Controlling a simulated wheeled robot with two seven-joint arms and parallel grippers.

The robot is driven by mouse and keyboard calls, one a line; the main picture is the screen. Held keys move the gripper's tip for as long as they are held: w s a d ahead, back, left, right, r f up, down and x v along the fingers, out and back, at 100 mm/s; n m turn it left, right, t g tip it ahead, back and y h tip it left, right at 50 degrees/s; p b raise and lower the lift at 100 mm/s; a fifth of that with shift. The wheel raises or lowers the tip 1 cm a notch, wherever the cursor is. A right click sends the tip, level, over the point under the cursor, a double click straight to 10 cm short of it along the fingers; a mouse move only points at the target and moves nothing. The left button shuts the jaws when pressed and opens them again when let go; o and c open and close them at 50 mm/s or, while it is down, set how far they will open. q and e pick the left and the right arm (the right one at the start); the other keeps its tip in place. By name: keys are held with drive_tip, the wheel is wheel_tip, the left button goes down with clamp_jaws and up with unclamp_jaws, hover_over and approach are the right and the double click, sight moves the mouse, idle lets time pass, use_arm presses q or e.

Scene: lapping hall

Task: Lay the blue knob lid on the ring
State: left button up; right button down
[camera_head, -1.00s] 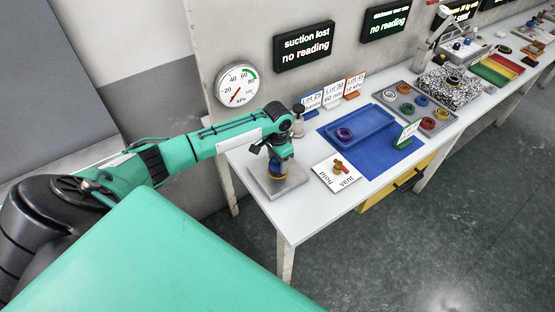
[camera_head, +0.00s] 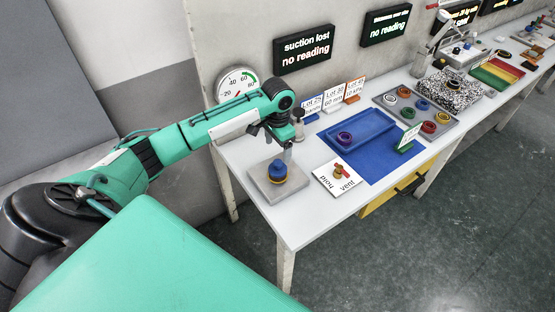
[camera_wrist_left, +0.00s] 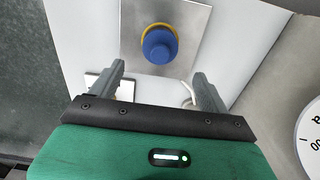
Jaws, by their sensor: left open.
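The blue knob lid (camera_head: 277,169) rests on the yellow ring (camera_head: 277,182), which is on a square grey metal plate (camera_head: 286,197) at the near-left end of the white table. In the left wrist view the lid (camera_wrist_left: 159,46) covers most of the ring (camera_wrist_left: 152,27), with a yellow rim showing past its edge. My left gripper (camera_head: 272,139) is open and empty, raised above and behind the lid, apart from it. In the wrist view its two fingers (camera_wrist_left: 158,74) are spread, with the lid beyond their tips. My right gripper is not in view.
Right of the plate lies a white hold/vent card (camera_head: 326,181) with a red handle (camera_head: 341,169). Beyond are a blue tray (camera_head: 367,141) holding a purple ring (camera_head: 344,138), lot signs (camera_head: 333,99), and a grey tray (camera_head: 433,135) of coloured rings. A gauge (camera_head: 236,84) is on the wall behind.

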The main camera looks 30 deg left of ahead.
sight(277, 162)
use_arm(q)
wheel_tip(277, 162, up, 4)
drive_tip(key=shift+f, duration=0.2)
idle(0.4)
